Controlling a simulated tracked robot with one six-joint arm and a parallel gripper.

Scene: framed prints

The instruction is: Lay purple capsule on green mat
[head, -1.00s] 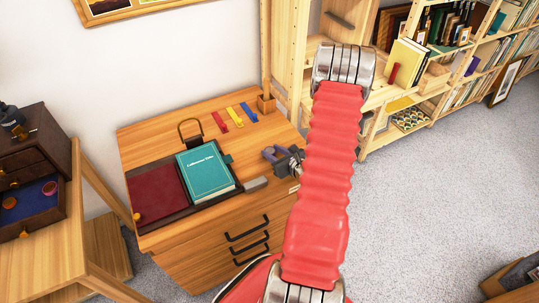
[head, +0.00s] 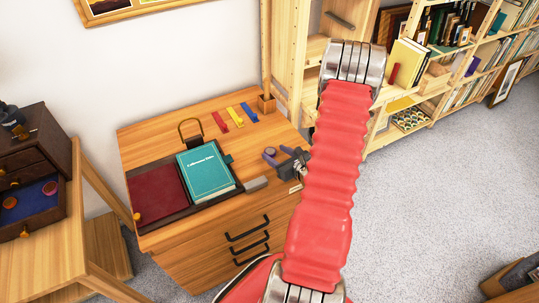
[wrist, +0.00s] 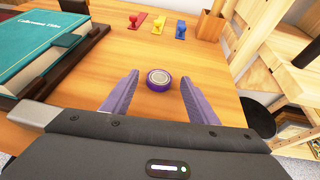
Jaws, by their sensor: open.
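The purple capsule (wrist: 158,79) is a small round disc with a pale top, lying flat on the wooden desk. In the head view, the capsule (head: 270,154) sits right of the teal book. My gripper (wrist: 160,76) is open, with its two purple-grey fingers apart and the capsule lying between or just beyond their tips, with gaps on both sides. In the head view, my gripper (head: 283,156) is just right of the capsule, partly hidden by my red arm. I cannot make out a green mat in either view.
Red (head: 220,122), yellow (head: 234,117) and blue (head: 249,112) pieces and a wooden cup (head: 266,103) are at the back. A dark cabinet's open drawer (head: 35,205) holds round pieces.

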